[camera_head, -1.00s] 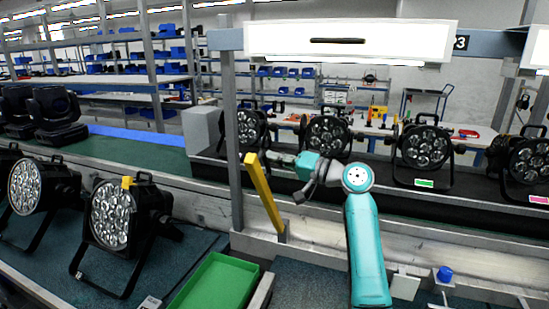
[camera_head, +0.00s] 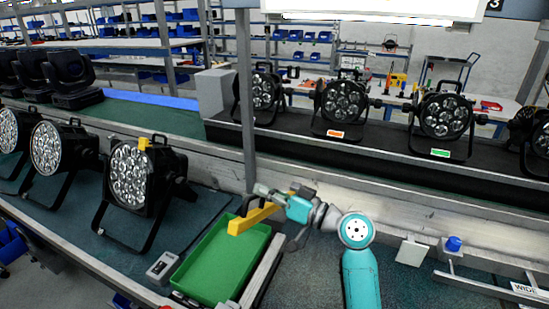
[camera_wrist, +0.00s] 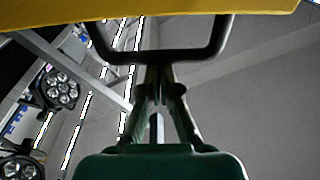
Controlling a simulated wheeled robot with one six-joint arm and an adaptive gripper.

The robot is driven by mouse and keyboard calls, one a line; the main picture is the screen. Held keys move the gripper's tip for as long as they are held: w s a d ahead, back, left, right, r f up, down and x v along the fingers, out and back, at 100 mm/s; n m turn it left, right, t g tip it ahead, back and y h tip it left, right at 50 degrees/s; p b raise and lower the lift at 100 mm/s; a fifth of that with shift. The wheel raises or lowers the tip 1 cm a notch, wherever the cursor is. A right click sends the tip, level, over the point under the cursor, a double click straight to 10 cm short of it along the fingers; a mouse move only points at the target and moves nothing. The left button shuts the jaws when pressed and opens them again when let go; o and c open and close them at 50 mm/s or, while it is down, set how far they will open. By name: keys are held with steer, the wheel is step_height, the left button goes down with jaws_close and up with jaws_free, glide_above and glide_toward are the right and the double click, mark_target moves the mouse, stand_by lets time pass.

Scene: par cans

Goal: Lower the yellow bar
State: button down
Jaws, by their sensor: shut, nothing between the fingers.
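The yellow bar (camera_head: 254,218) slants low, near level, with its free end over the far edge of the green tray (camera_head: 222,262). Its other end is partly hidden behind my gripper. My gripper (camera_head: 260,190) is just above and behind the bar. In the wrist view, the yellow bar (camera_wrist: 150,8) fills the top edge, with a dark squared loop (camera_wrist: 165,57) against it. My gripper (camera_wrist: 158,85) is shut with its tips close to this loop. I cannot tell whether they touch it.
Par cans stand on the near bench at left, the closest (camera_head: 130,178) beside the tray. More par cans (camera_head: 342,102) stand on the dark rear conveyor. A grey post (camera_head: 247,110) rises behind the gripper. A small grey box (camera_head: 162,267) lies left of the tray.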

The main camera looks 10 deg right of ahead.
steer(key=s+a+f+n, duration=0.2)
steer(key=s+f, duration=0.1)
steer(key=f, duration=0.5)
steer(key=s+a+f+n, duration=0.2)
steer(key=s+f, duration=0.1)
steer(key=f, duration=0.6)
steer(key=shift+s+a+f+n+g+y, duration=0.2)
steer(key=shift+a+f+n+g+y, duration=0.1)
steer(key=shift+n+y, duration=0.1)
steer(key=r+v, duration=0.1)
steer(key=v, duration=0.6)
steer(key=shift+d, duration=0.3)
